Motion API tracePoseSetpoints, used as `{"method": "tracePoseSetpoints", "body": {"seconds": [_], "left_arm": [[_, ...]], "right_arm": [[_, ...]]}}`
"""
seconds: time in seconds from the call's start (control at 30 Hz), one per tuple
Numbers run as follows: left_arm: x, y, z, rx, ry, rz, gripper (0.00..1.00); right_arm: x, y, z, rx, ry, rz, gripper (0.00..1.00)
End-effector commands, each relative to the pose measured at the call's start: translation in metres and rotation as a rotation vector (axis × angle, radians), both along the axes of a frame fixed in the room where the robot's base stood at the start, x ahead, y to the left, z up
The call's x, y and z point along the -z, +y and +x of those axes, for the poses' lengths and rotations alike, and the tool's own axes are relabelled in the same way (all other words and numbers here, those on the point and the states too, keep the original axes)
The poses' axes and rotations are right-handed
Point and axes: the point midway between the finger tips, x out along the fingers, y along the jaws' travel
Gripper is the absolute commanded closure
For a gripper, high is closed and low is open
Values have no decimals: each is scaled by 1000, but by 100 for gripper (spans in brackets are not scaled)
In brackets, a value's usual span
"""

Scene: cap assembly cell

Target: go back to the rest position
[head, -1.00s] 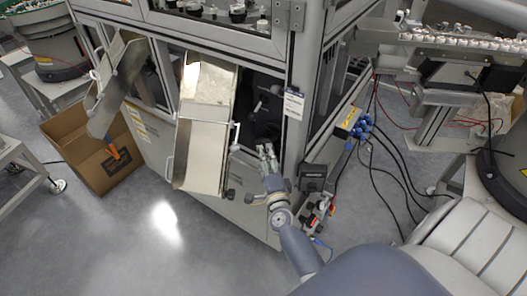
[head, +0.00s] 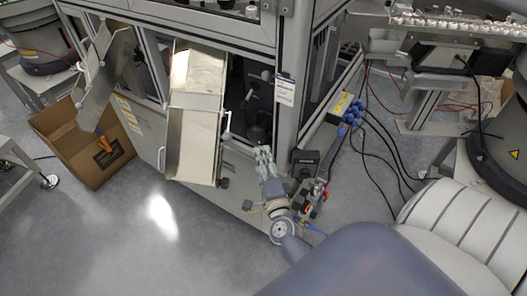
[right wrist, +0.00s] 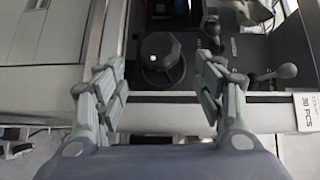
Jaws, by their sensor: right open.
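My right gripper (head: 264,160) is in front of the machine cabinet (head: 235,205), just right of the metal chute (head: 195,130). In the right wrist view the right gripper (right wrist: 160,90) is open and empty, its two fingers spread apart. Between and beyond the fingers is a dark round knob (right wrist: 161,52) inside the cabinet opening; the fingers do not appear to touch it. My left gripper does not show in any view.
A second chute (head: 103,80) hangs over an open cardboard box (head: 82,150) at the left. A lever with a ball end (right wrist: 287,71) stands right of the knob. Cables (head: 375,150) run down to the floor at the right. The grey floor (head: 150,245) in front is clear.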

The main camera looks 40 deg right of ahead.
Motion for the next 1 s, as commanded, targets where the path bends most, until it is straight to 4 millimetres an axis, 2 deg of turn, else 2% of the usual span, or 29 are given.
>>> {"method": "tracePoseSetpoints", "body": {"seconds": [0.33,0.47,0.57,0.63,0.7,0.77,0.8,0.87,0.9,0.97,1.0], "left_arm": [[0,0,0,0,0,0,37],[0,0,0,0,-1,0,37],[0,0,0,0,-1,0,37],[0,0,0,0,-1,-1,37],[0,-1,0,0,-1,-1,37],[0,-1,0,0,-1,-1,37],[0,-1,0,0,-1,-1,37],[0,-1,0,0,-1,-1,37],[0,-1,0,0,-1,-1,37],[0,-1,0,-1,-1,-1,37],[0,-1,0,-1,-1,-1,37]], "right_arm": [[1,0,0,-1,2,-1,37],[22,12,0,-42,61,-43,37],[68,34,-4,-129,184,-134,37],[111,56,-14,-221,300,-224,37],[158,77,-31,-327,422,-324,37],[197,94,-50,-423,523,-408,37],[222,103,-65,-488,588,-465,37],[258,115,-91,-589,683,-546,37],[281,122,-111,-657,743,-599,37],[314,129,-143,-763,832,-679,37],[334,133,-166,-834,889,-730,37]]}}
